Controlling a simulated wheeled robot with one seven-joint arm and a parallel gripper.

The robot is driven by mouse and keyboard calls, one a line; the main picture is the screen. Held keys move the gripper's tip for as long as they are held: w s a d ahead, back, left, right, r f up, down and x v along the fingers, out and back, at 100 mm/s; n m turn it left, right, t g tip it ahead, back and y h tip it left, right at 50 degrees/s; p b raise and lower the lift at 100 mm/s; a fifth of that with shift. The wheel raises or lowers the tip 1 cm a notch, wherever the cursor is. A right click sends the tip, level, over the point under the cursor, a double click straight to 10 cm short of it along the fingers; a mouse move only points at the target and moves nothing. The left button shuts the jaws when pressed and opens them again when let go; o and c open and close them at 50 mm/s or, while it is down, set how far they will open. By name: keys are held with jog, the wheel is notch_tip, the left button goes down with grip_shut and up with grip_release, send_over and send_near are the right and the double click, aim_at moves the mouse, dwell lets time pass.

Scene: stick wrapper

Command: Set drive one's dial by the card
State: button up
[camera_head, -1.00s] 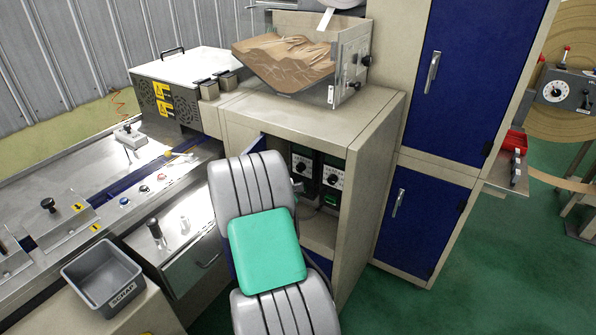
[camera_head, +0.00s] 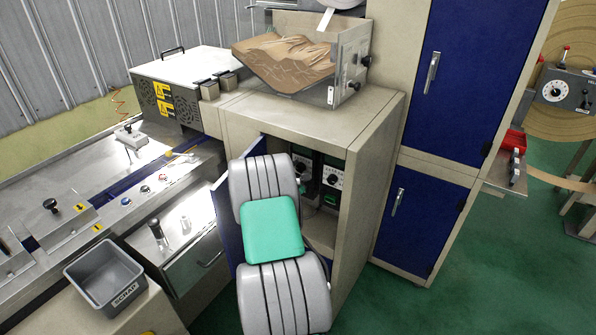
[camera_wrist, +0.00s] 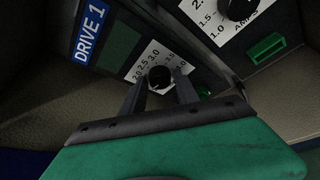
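Drive one's panel shows in the wrist view, with a blue "DRIVE 1" label (camera_wrist: 90,32) and a white scale plate reading 2.0, 2.5 and 3.0. Its dark round dial (camera_wrist: 160,77) sits in front of my gripper (camera_wrist: 162,84). The two fingers are apart, one on each side of the dial; I cannot tell whether they touch it. The dial's pointer is too small to read. In the head view my arm hides the gripper and partly covers the left drive's plate (camera_head: 301,166). I cannot make out a settings card.
A second drive's dial (camera_wrist: 240,7) and a green rocker or lamp (camera_wrist: 266,48) are close on the right. The drives sit inside a beige cabinet (camera_head: 371,150) with its blue door (camera_head: 222,203) open on the left. A grey scrap bin (camera_head: 103,280) stands at lower left.

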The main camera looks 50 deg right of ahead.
grip_shut()
